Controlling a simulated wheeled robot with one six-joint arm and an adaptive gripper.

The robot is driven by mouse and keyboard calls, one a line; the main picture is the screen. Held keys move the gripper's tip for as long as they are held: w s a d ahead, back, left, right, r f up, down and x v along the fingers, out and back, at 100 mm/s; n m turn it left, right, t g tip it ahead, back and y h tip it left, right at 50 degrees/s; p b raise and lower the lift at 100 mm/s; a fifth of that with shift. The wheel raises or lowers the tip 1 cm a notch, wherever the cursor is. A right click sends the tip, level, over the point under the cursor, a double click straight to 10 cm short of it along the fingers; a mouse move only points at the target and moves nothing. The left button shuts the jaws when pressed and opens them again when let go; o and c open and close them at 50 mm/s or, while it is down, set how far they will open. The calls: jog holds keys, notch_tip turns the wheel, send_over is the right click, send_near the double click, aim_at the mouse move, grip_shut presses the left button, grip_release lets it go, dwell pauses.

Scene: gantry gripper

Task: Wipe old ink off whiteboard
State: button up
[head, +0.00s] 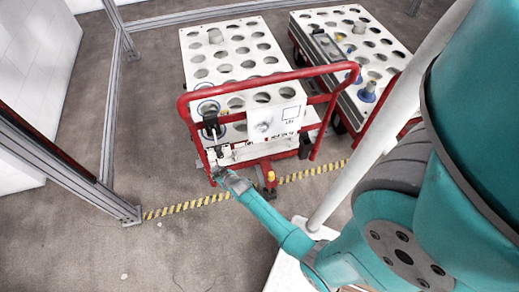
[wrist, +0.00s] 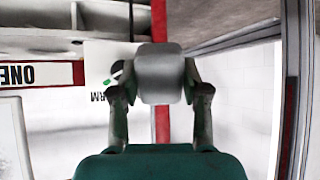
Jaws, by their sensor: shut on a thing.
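In the wrist view my gripper (wrist: 160,88) is shut on a grey block with rounded edges (wrist: 160,72), one finger on each side of it. I cannot tell for sure that it is an eraser. In the head view my gripper (head: 216,172) is low at the left front corner of the nearer cart, and the block is too small to make out. A white board (head: 276,122) faces me on the front of that cart, with a small label, a round knob-like part and dark handwriting along its lower edge. My gripper is left of and below the writing.
The nearer cart (head: 198,70) has a white top with round holes and a red tube handle (head: 265,77). A second similar cart (head: 380,36) stands behind it to the right. A metal frame post (head: 90,185) is at left. Yellow-black floor tape (head: 185,206) runs below.

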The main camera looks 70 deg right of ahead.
jog(key=s+d+r+m+t+h, duration=0.2)
jog(key=s+d+r+h, duration=0.25)
jog(key=d, duration=0.35)
jog(key=m+h, duration=0.3)
jog(key=h, duration=0.2)
send_near(255, 129)
jog(key=shift+x, duration=2.4)
jog(key=shift+x, duration=0.95)
jog(key=shift+f, duration=0.1)
